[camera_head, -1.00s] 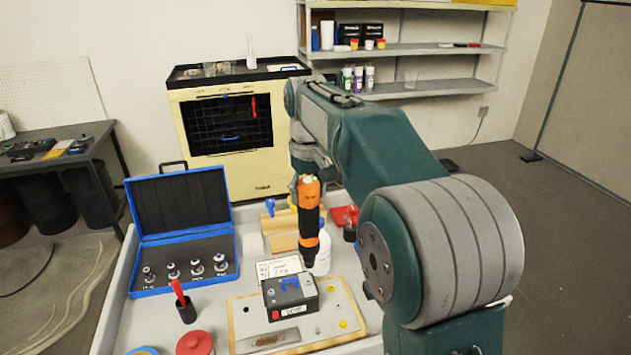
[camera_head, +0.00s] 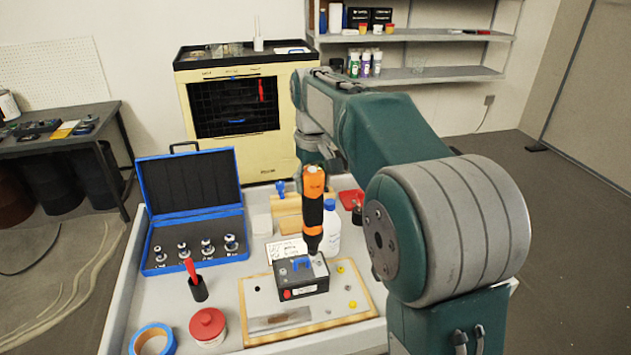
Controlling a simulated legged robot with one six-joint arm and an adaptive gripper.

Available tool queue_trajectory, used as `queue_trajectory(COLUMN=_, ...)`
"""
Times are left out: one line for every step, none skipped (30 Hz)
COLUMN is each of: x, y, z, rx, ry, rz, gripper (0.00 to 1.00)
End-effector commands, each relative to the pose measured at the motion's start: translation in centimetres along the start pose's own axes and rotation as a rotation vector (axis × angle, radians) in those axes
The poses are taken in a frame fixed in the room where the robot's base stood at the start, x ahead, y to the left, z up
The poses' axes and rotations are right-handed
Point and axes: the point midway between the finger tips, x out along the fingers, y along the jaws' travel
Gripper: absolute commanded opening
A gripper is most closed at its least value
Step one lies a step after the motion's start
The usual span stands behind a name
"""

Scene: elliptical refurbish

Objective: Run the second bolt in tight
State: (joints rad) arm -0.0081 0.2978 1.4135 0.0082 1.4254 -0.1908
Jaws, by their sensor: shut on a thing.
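My gripper (camera_head: 306,160) is shut on an orange and black power driver (camera_head: 314,205), which hangs almost upright, bit end down. The fingers are mostly hidden behind the driver. The driver's lower end is over the back right corner of a black box (camera_head: 299,276) with a blue clip on top and a red button in front. A small pale, shiny spot shows just below the driver's end; I cannot tell whether it is a bolt head, or whether the bit touches it. The box sits on a wood-edged board (camera_head: 262,306).
An open blue case (camera_head: 196,261) with several sockets stands at left. A red-handled tool in a black cup (camera_head: 197,286), a red-lidded jar (camera_head: 208,326) and blue tape (camera_head: 152,341) are in front. A white bottle (camera_head: 329,232) stands close behind the driver. Small yellow and silver parts lie on the board's right.

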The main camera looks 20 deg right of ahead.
Motion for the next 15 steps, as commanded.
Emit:
queue_trajectory(x=-0.12, y=0.05, z=0.01, rx=0.0, ry=0.002, rz=-0.001, gripper=0.06)
queue_trajectory(x=-0.13, y=0.06, z=0.02, rx=0.001, ry=0.003, rz=-0.001, gripper=0.06)
queue_trajectory(x=-0.15, y=0.04, z=0.02, rx=0.001, ry=0.003, rz=-0.002, gripper=0.06)
queue_trajectory(x=-0.16, y=-0.01, z=0.02, rx=0.001, ry=0.003, rz=-0.002, gripper=0.06)
queue_trajectory(x=-0.17, y=-0.08, z=0.01, rx=0.001, ry=0.003, rz=-0.002, gripper=0.06)
queue_trajectory(x=-0.18, y=-0.22, z=-0.01, rx=0.001, ry=0.003, rz=-0.002, gripper=0.06)
queue_trajectory(x=-0.18, y=-0.34, z=-0.03, rx=0.001, ry=0.003, rz=-0.001, gripper=0.06)
queue_trajectory(x=-0.19, y=-0.46, z=-0.05, rx=0.001, ry=0.002, rz=-0.001, gripper=0.06)
queue_trajectory(x=-0.19, y=-0.6, z=-0.08, rx=0.001, ry=0.002, rz=0.0, gripper=0.06)
queue_trajectory(x=-0.19, y=-0.67, z=-0.09, rx=0.001, ry=0.002, rz=0.001, gripper=0.06)
queue_trajectory(x=-0.19, y=-0.69, z=-0.09, rx=0.001, ry=0.002, rz=0.001, gripper=0.06)
queue_trajectory(x=-0.19, y=-0.69, z=-0.09, rx=0.001, ry=0.002, rz=0.001, gripper=0.06)
queue_trajectory(x=-0.19, y=-0.71, z=-0.1, rx=0.001, ry=0.002, rz=0.001, gripper=0.06)
queue_trajectory(x=-0.19, y=-0.73, z=-0.1, rx=0.001, ry=0.002, rz=0.002, gripper=0.06)
queue_trajectory(x=-0.19, y=-0.76, z=-0.11, rx=0.001, ry=0.002, rz=0.002, gripper=0.06)
